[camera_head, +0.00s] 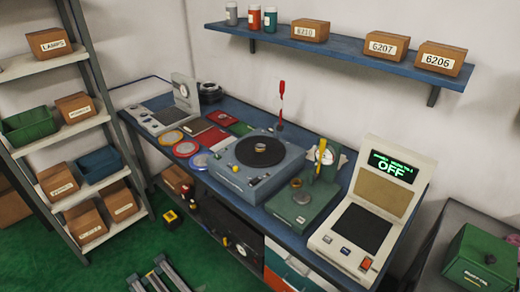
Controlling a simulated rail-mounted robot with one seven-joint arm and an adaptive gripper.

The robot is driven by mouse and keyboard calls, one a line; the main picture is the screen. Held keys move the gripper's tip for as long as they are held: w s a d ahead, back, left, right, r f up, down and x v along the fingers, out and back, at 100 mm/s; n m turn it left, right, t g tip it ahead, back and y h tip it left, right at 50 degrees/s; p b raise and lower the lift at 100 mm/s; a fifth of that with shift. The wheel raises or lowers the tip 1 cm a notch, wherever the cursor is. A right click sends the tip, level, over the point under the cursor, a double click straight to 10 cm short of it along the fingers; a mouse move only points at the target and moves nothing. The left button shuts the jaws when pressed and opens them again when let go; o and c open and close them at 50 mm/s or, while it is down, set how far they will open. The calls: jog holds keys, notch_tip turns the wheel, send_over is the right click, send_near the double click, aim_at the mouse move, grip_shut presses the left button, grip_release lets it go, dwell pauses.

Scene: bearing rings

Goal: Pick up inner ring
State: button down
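Several round pieces lie on the blue workbench (350,168): a yellow-rimmed disc (173,138), a red-rimmed disc (186,149) and a blue-rimmed disc (200,160). They sit flat, left of a blue-grey machine (245,178) with a black round plate (260,151). I cannot tell which piece, if any, is or holds the inner ring; they are too small in this view. My gripper does not show in this view.
A green press-like device (302,207) and a tester reading "OFF" (390,171) stand on the bench's right part. A wall shelf (350,56) holds boxes above. A shelf rack (95,122) stands at left. A red-handled tool (281,92) stands upright behind the machine.

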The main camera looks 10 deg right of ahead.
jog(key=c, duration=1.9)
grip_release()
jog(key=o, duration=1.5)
